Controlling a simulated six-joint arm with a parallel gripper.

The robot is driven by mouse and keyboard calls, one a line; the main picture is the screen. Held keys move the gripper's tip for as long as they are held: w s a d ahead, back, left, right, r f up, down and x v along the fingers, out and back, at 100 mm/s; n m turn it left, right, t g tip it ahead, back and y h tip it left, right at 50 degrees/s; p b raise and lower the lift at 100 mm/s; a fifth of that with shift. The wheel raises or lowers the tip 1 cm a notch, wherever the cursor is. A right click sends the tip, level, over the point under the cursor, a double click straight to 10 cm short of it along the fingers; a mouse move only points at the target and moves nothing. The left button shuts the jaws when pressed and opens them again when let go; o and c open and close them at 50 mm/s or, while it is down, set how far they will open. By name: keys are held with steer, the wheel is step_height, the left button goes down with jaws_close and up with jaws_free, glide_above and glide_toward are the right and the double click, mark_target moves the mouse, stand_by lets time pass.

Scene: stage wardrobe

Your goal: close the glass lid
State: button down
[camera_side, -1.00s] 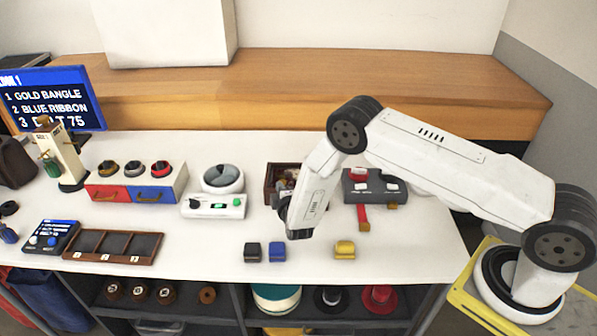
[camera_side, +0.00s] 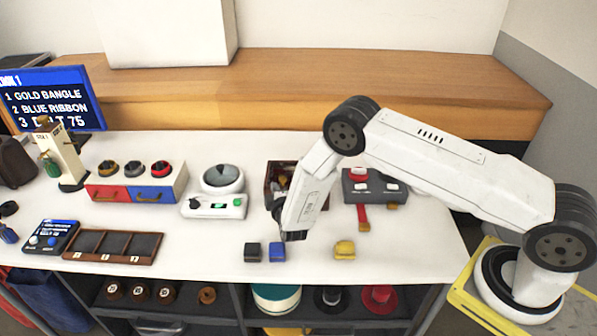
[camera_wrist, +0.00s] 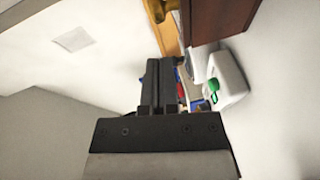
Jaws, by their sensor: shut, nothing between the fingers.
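The only glass-like lid I can make out is the grey, clear-looking cover (camera_side: 222,174) on the round white appliance (camera_side: 229,186) left of centre in the side view. I cannot tell its exact angle. A white control box (camera_side: 206,211) with a green knob is at the appliance's front; it also shows in the wrist view (camera_wrist: 230,82). The lid is not clear there.
A brown box (camera_side: 270,181) with small items stands beside my arm. Black (camera_side: 252,252), blue (camera_side: 277,252) and yellow (camera_side: 345,250) blocks lie in front. A red-and-blue drawer unit (camera_side: 120,192) is left of the appliance. The white table is clear between control box and blocks.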

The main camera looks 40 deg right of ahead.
steer(key=v, duration=1)
steer(key=shift+a+r, duration=0.2)
steer(key=shift+a, duration=0.35)
steer(key=shift+r, duration=0.1)
step_height(320, 180, up, 10)
steer(key=s+d+m+g+y, duration=0.1)
steer(key=s+m+g+y, duration=0.2)
steer(key=m+g+y, duration=0.25)
steer(key=s+d+r+m+g+y, duration=0.1)
steer(key=s+d+r+m+g, duration=0.1)
steer(key=s, duration=0.7)
steer(key=s+d+r+m+g, duration=0.3)
steer(key=s+r+g, duration=0.1)
steer(key=s, duration=0.5)
steer(key=shift+d+g+y, duration=0.35)
steer(key=shift+m, duration=0.25)
